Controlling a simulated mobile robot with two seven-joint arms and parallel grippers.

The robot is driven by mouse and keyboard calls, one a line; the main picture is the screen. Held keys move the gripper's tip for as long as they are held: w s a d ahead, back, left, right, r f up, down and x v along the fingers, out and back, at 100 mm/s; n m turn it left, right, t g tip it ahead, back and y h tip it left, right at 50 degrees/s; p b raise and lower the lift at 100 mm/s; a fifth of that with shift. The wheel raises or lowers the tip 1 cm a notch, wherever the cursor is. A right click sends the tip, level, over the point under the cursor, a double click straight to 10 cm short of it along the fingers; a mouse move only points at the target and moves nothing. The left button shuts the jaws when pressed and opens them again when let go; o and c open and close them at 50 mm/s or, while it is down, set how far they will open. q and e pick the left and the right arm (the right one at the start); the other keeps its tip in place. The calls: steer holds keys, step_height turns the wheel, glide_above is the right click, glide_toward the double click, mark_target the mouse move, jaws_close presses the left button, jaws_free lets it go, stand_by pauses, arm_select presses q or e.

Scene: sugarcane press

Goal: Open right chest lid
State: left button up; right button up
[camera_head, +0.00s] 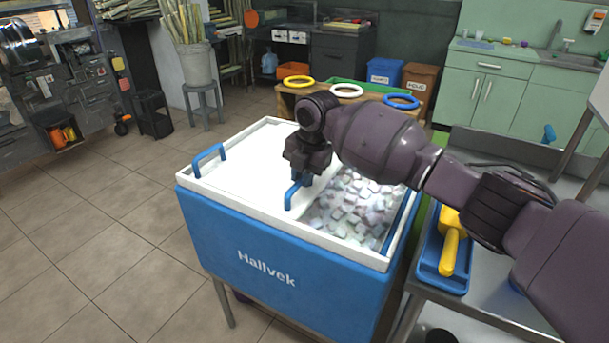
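The blue chest (285,275) with a white rim stands in the middle of the view. Its white top cover (245,165) spans the left and middle. A blue handle (209,158) stands at the left end of the cover. The right lid's blue handle (290,197) is near the middle of the chest. The right part of the chest is uncovered and shows ice cubes (350,212). My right gripper (302,176) is over the right lid's handle and appears closed around its far part; the fingertips are partly hidden. My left gripper is not in view.
A metal table with a blue tray (432,270) and yellow scoop (449,252) stands right of the chest. Behind, a wooden stand carries yellow, white and blue rings (402,101). A stool with a bucket of canes (195,65) stands back left. The tiled floor at left is clear.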

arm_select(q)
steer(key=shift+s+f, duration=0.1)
arm_select(e)
steer(key=o, duration=0.4)
arm_select(q)
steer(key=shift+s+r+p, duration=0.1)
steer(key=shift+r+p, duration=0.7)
steer(key=shift+p, duration=0.45)
arm_select(e)
steer(key=r, duration=0.3)
steer(key=s+d+r, duration=0.1)
steer(key=r, duration=0.6)
steer(key=shift+s+d+r, duration=0.15)
steer(key=shift+d+r, duration=0.1)
steer(key=shift+d, duration=0.15)
